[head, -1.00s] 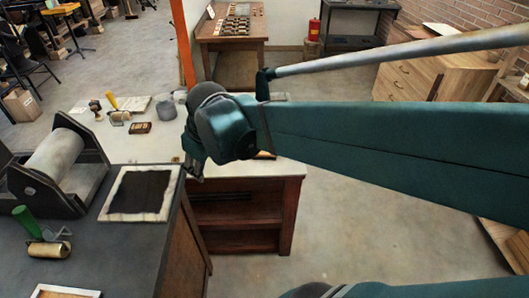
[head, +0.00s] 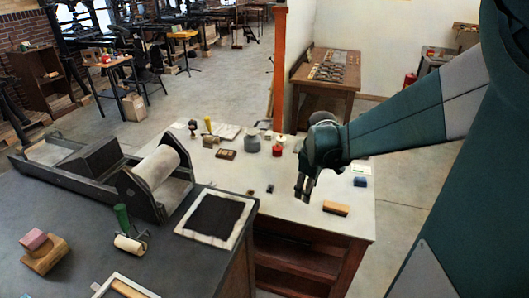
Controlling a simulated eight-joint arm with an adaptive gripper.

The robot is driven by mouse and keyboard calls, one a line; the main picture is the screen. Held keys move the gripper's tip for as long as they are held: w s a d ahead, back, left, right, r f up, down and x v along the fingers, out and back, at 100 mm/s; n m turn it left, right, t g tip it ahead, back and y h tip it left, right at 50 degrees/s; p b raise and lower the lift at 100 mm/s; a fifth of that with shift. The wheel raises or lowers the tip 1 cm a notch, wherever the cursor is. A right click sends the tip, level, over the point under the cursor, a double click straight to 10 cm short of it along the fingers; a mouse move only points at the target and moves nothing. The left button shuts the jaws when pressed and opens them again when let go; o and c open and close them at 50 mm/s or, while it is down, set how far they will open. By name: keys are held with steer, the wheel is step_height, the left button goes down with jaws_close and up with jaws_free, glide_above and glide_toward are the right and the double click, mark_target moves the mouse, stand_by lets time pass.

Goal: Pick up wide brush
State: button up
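A flat tan-brown bar with a darker lower edge, which looks like the wide brush (head: 336,209), lies on the white-topped table near its front right edge. It is too small to make out bristles. My gripper (head: 303,190) hangs over the same table, to the left of the brush and a little above it in the picture. Its fingers point down and look parted, with nothing between them. The gripper is apart from the brush.
A blue block (head: 360,182), a red can (head: 277,150) and a grey pot (head: 253,145) stand on the white-topped table (head: 235,180). Two small dark pieces lie left of my gripper. The dark bench (head: 190,270) at left holds a roller press (head: 155,175), a green-handled roller (head: 125,225) and a framed dark panel (head: 215,218).

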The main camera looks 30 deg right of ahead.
mark_target(336, 205)
steer(key=d+f+p, duration=0.1)
steer(key=d+f, duration=0.1)
steer(key=d, duration=0.2)
steer(key=d+f+n+g+p, duration=0.1)
steer(key=d+f+p, duration=0.1)
steer(key=d, duration=0.3)
steer(key=s+d+f+n+p, duration=0.1)
steer(key=d+f, duration=0.2)
steer(key=d, duration=0.2)
steer(key=shift+s+d+f+g+y, duration=0.1)
steer(key=shift+d+f+g+y, duration=0.15)
steer(key=shift+f+g+y, duration=0.15)
steer(key=shift+s+d+f+n+p, duration=0.1)
steer(key=shift+d+f+n+p, duration=0.1)
steer(key=shift+d+n+p, duration=0.15)
steer(key=shift+f, duration=0.15)
steer(key=shift+f, duration=1.2)
steer(key=shift+f+b, duration=0.65)
steer(key=shift+f, duration=1.95)
steer(key=c, duration=1)
